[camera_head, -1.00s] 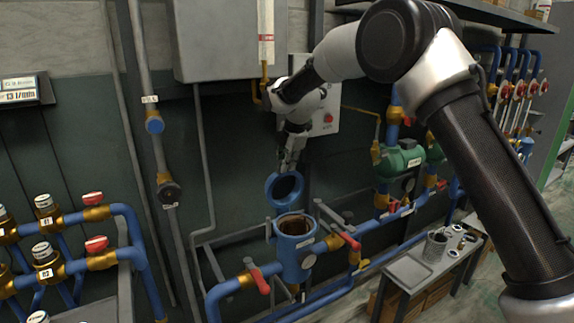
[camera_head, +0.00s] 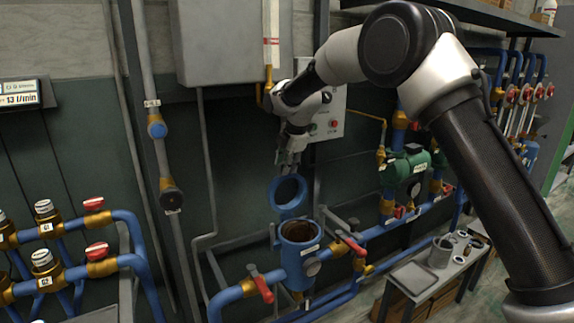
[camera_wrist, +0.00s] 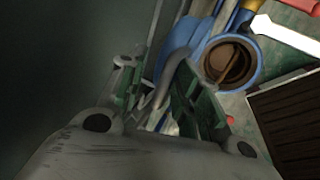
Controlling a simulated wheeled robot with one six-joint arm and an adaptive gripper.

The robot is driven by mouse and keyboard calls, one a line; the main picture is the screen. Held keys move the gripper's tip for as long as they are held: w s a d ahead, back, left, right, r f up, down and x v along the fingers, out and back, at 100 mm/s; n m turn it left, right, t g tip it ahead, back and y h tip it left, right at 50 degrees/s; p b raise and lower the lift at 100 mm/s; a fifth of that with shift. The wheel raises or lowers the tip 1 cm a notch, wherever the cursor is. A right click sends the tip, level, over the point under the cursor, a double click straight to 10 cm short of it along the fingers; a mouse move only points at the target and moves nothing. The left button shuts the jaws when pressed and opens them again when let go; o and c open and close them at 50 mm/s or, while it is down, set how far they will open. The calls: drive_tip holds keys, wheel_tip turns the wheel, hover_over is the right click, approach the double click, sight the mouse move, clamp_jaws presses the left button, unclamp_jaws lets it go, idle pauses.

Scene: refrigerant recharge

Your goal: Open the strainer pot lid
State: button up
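The blue strainer pot (camera_head: 299,268) stands on the pipework in the head view with its round mouth uncovered. Its brown inside also shows in the wrist view (camera_wrist: 230,62). The blue ring-shaped lid (camera_head: 276,192) stands tilted up behind the mouth, its dark underside facing forward. My gripper (camera_head: 289,165) points down just above the lid's top edge; whether it touches the lid is hard to tell.
Red-handled valves (camera_head: 350,244) flank the pot on blue pipes. A grey bench (camera_head: 412,278) with a grey cup (camera_head: 440,252) and small parts stands at the right. A grey cabinet (camera_head: 222,40) hangs behind my arm. Valved pipes (camera_head: 100,250) stand at the left.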

drive_tip(key=shift+s+a+r, duration=0.1)
drive_tip(key=shift+a+r, duration=0.2)
drive_tip(key=v, duration=1.1)
drive_tip(key=shift+d+r, duration=0.2)
drive_tip(key=shift+d, duration=0.2)
drive_tip(key=shift+s, duration=0.1)
